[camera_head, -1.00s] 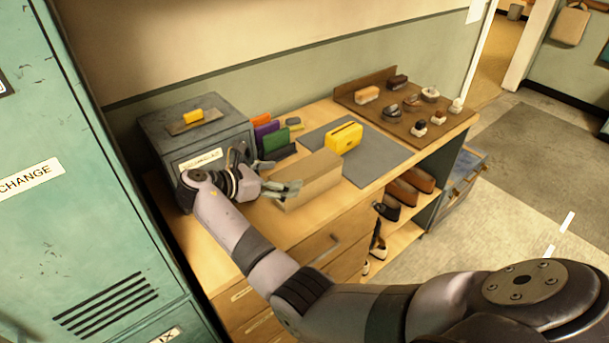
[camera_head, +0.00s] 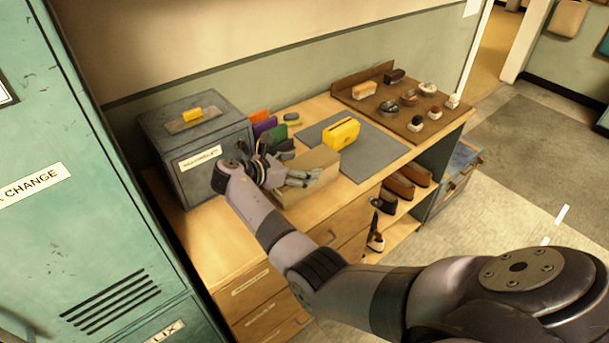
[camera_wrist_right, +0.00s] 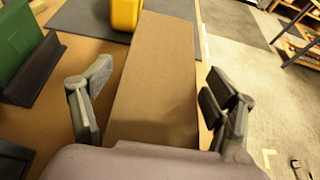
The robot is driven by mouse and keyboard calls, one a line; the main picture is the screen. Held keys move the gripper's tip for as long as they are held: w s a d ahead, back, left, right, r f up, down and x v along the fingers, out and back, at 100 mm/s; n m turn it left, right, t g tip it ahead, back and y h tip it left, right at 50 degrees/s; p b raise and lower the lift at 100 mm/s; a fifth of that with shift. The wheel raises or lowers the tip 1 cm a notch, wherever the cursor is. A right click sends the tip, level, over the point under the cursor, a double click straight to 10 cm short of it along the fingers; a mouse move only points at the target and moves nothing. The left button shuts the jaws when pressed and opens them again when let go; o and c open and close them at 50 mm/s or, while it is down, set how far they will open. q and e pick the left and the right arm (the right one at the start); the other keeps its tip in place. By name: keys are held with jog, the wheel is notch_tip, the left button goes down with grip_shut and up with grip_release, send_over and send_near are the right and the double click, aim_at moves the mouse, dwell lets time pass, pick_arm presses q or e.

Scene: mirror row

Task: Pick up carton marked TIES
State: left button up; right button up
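A long plain brown carton (camera_head: 318,159) lies on the wooden bench, near its front edge; no TIES marking is readable on the faces that show. In the right wrist view the carton (camera_wrist_right: 155,75) runs away from me between the fingers. My right gripper (camera_head: 300,179) is at the carton's near left end. In the right wrist view the right gripper (camera_wrist_right: 158,88) is open, with one finger on each side of the carton and visible gaps. My left gripper is out of view.
A grey metal box (camera_head: 192,145) stands left of the carton. Upright coloured pieces (camera_head: 265,128) stand behind it. A yellow slotted object (camera_head: 342,133) sits on a grey mat (camera_head: 377,152). A brown board (camera_head: 385,107) with small items is at the far right. Green lockers (camera_head: 90,200) rise at left.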

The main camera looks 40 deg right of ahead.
jog(key=c, duration=1.3)
